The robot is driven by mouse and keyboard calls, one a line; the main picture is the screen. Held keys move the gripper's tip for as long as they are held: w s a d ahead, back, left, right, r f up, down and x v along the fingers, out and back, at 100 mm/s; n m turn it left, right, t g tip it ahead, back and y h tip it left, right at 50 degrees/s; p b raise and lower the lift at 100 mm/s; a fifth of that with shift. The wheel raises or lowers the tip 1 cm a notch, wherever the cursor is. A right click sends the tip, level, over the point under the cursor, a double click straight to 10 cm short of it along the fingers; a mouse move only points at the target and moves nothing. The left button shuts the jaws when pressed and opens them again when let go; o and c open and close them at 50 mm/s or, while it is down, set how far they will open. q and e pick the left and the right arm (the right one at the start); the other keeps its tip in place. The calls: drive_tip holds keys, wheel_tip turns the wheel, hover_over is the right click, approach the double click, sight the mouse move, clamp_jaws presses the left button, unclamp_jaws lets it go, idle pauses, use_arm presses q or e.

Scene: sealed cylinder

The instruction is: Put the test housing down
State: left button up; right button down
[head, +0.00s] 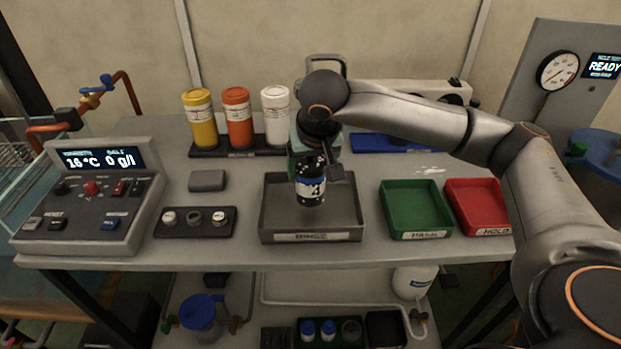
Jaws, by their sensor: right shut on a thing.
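The test housing is a small dark blue and white cylinder (311,188) marked with a 4. My right gripper (313,160) points down and is shut on its upper part. The housing hangs upright over the grey tray (312,237) in the middle of the table. I cannot tell whether its bottom touches the tray floor. My right arm comes in from the right and hides part of the table's back. My left gripper is not in view.
A green tray (415,209) and a red tray (478,207) stand to the right. A black holder with small caps (194,221) and a control box (91,196) stand to the left. Yellow, orange and white bottles (236,118) line the back.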

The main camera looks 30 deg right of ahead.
sight(310, 181)
drive_tip(key=shift+f, duration=1.45)
drive_tip(key=shift+f, duration=0.15)
unclamp_jaws()
drive_tip(key=shift+r, duration=0.35)
drive_tip(key=v, duration=1.1)
drive_tip(key=shift+r+p, duration=0.25)
drive_tip(key=shift+p, duration=0.15)
drive_tip(key=shift+s, duration=0.1)
